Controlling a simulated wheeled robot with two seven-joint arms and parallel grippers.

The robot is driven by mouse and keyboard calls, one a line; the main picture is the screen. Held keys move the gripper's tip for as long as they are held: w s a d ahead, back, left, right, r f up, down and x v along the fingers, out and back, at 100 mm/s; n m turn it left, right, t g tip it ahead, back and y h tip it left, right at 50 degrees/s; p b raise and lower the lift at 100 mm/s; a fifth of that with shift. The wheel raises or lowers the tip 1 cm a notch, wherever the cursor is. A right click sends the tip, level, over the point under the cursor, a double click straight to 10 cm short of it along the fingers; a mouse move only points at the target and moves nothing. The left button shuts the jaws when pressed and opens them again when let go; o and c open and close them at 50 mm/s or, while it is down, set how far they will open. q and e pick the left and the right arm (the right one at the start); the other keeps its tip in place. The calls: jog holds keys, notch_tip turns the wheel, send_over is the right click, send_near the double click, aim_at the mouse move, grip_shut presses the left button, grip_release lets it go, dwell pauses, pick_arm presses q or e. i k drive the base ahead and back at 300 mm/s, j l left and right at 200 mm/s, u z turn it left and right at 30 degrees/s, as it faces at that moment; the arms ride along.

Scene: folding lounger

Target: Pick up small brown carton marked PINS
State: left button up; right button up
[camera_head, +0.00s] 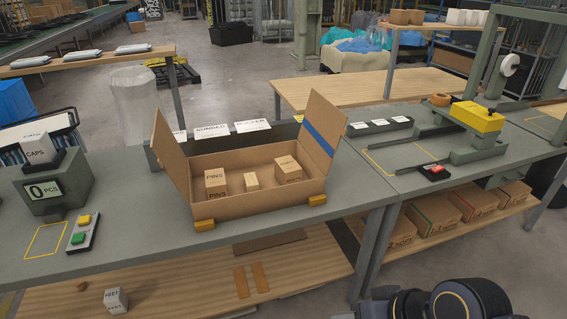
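A small brown carton marked PINS (216,184) stands upright at the left inside a large open cardboard box (260,205) on the grey bench. Its lettering shows on its front and top. The box's side flaps stand up. Neither gripper shows; only a dark part of my arm is at the bottom right.
Yellow blocks (204,225) sit at the box's front corners. A counter reading 0 PCS (46,190) and a button panel (83,233) are on the left. A white FEET carton (115,299) lies on the lower shelf. A taping machine (477,117) stands on the right bench.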

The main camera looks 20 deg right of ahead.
aim_at(215, 180)
jog(key=l+u, duration=0.1)
jog(key=u, duration=0.95)
jog(key=l+u, duration=0.75)
jog(key=l, duration=0.2)
jog(key=l+u, duration=0.4)
jog(key=k+l, duration=0.15)
jog(key=l, duration=0.2)
jog(key=k+l+u, duration=0.1)
jog(key=l, duration=0.3)
jog(key=k+l, duration=0.15)
jog(key=l, duration=0.2)
